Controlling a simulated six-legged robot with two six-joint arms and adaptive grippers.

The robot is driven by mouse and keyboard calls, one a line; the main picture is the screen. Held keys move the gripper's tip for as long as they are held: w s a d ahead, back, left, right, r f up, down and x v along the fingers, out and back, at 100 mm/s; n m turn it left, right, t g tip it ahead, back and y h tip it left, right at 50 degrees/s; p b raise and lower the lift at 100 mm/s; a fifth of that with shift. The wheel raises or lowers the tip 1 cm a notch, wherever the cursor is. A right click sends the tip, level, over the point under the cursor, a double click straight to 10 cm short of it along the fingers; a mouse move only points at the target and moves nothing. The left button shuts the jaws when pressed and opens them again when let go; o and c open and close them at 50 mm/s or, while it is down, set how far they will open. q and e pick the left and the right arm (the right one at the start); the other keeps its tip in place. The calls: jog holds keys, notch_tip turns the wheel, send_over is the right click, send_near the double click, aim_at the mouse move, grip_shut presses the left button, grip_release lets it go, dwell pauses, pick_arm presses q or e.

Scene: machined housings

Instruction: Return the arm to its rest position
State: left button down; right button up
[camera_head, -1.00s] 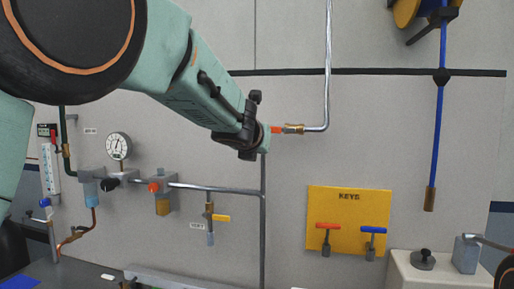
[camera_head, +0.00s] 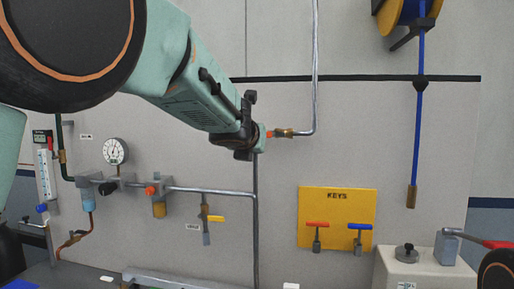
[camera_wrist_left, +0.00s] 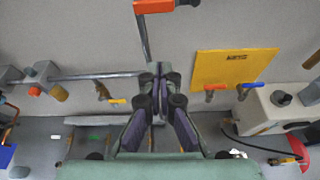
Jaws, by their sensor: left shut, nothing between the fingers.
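My left arm comes in from the upper left in the head view. Its gripper (camera_head: 244,138) is in front of the wall panel, close to a pipe end with an orange-red part and a brass fitting (camera_head: 284,133). I cannot tell from the picture whether they touch. In the left wrist view the two fingers (camera_wrist_left: 160,72) are together with nothing between them. The red-orange valve part (camera_wrist_left: 154,6) shows above the fingertips there.
A yellow key board (camera_head: 337,205) with red and blue T-handles hangs right of the gripper. A gauge (camera_head: 115,151), pipes and a yellow-handled valve (camera_head: 215,219) are at left. A blue hose (camera_head: 418,140) hangs at right above a pale box (camera_head: 420,272).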

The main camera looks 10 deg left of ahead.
pick_arm(q)
jog(key=s+a+f+n+g+h+b, duration=0.1)
jog(key=s+f+n+g+b, duration=0.3)
jog(key=f+n, duration=0.75)
jog(key=s+a+f+n+t+h+b, duration=0.1)
jog(key=s+f+n, duration=0.5)
jog(key=f, duration=1.1)
jog(key=s+a+f+n+g+h+b, duration=0.1)
jog(key=s+f+n+g+b, duration=0.3)
jog(key=f+n, duration=0.75)
jog(key=s+a+f+n+g+y+b, duration=0.1)
jog(key=s+f+b, duration=0.3)
jog(key=s+f, duration=0.9)
jog(key=s+a+f+n+g+y+b, duration=0.1)
jog(key=s+a+f+n+g+b, duration=0.2)
jog(key=s+f, duration=1)
jog(key=s+a+f+n+g+y+b, duration=0.1)
jog(key=s+f+b, duration=0.5)
jog(key=s+f, duration=0.7)
jog(key=s+a+n+g, duration=0.1)
jog(key=n+g, duration=0.1)
jog(key=n, duration=0.1)
jog(key=shift+a, duration=0.3)
pick_arm(e)
notch_tip(320, 180, down, 22)
jog(key=shift+a, duration=0.2)
